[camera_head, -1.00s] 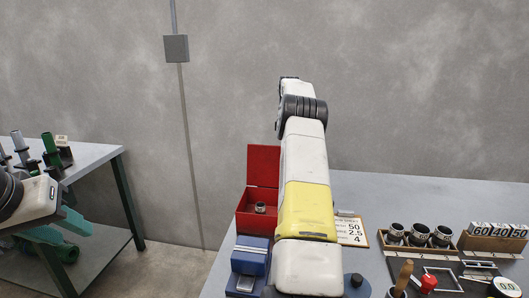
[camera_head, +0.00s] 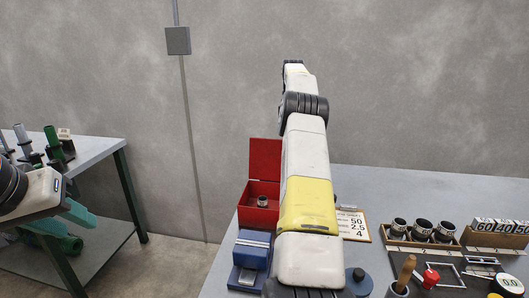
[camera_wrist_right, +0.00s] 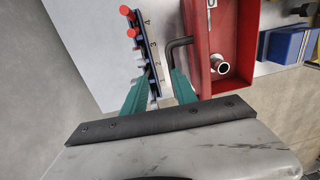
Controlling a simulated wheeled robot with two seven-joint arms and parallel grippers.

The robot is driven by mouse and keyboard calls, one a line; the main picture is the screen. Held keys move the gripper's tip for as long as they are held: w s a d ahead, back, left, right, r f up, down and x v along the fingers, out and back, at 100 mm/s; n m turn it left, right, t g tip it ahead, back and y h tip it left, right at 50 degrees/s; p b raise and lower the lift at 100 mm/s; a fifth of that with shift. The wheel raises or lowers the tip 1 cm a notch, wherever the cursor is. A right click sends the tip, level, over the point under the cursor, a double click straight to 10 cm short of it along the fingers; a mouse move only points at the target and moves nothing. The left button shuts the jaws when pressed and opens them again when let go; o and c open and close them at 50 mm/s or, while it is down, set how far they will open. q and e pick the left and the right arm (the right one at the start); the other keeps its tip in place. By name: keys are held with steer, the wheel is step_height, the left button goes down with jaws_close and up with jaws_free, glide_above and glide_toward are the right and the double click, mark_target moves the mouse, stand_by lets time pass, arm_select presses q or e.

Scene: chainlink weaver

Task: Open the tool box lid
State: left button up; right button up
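The red tool box (camera_head: 258,217) stands at the back left of the bench. Its lid (camera_head: 265,160) stands upright at the back, and a metal fitting (camera_head: 262,201) sits inside. In the right wrist view the open box's wall (camera_wrist_right: 199,60) and the fitting (camera_wrist_right: 220,66) show. My right arm covers the box's right side in the head view, hiding its gripper. In the right wrist view the right gripper (camera_wrist_right: 157,86) has its teal fingers apart, one close beside the box wall and a dark bent rod (camera_wrist_right: 181,42). My left gripper (camera_head: 64,219) is open at far left, away from the box.
A rack with red-handled tools (camera_wrist_right: 145,50) is close to the right gripper's other finger. A blue box (camera_head: 250,252) stands in front of the tool box. A sign (camera_head: 352,225) and a holder of rings (camera_head: 420,235) lie to the right. Another table (camera_head: 95,150) stands left.

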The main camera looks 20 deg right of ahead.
steer(key=s+a+r, duration=0.1)
steer(key=s+a, duration=0.8)
steer(key=s, duration=0.4)
steer(key=shift+s, duration=0.2)
stand_by(0.5)
